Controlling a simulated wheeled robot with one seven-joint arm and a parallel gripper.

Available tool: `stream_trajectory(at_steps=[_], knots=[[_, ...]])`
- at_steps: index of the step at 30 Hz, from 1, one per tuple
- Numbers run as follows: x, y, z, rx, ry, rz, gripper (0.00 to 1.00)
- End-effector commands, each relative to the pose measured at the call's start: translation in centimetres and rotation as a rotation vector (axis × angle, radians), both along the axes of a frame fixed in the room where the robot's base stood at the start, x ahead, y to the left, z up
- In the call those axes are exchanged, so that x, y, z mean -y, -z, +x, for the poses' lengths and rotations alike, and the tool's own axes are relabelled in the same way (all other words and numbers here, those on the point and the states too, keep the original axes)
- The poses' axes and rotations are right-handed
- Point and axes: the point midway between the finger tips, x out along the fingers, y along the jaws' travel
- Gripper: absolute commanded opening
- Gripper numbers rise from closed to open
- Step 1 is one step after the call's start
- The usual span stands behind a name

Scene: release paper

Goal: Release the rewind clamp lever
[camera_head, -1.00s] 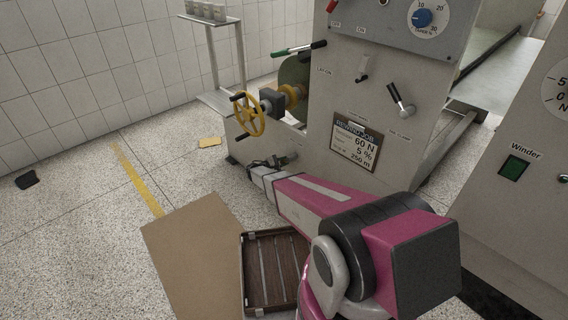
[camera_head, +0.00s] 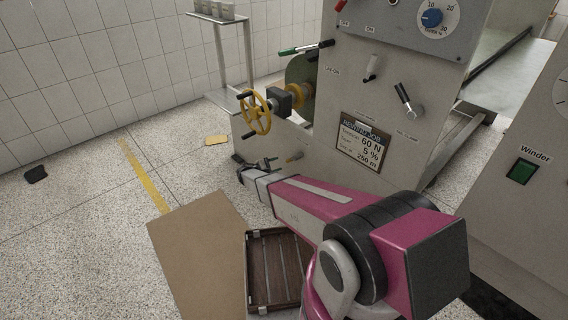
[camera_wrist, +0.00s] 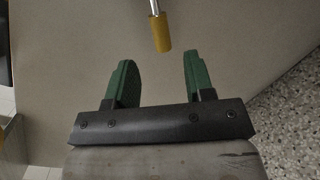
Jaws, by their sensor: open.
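My gripper (camera_head: 257,160) is low in front of the panel, left of this lever. In the wrist view my gripper (camera_wrist: 157,62) shows two green fingers spread apart, with nothing between them. A black-handled lever (camera_head: 405,98) stands tilted higher on the panel. The small labels are too blurred to tell which is the rewind clamp.
A yellow handwheel (camera_head: 255,112) juts out above my gripper. A green-and-black handle (camera_head: 305,47) sticks out higher up. The job card (camera_head: 362,142) is on the panel.

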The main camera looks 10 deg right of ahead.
Motion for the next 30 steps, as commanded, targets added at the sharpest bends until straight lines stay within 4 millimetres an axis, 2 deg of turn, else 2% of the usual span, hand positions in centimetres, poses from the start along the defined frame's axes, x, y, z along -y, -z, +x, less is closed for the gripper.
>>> stream_trajectory(at_steps=[3,7,22,26,30], knots=[[-1.6,0.0,-0.5,0.000,0.000,0.000,0.48],[-2.4,-0.1,-0.9,0.001,0.001,0.001,0.48],[-2.7,-0.1,-1.0,0.001,0.001,0.000,0.48],[-1.9,-0.6,-1.5,0.000,0.018,0.026,0.48],[0.9,-2.4,-3.9,0.004,0.091,0.143,0.48]])
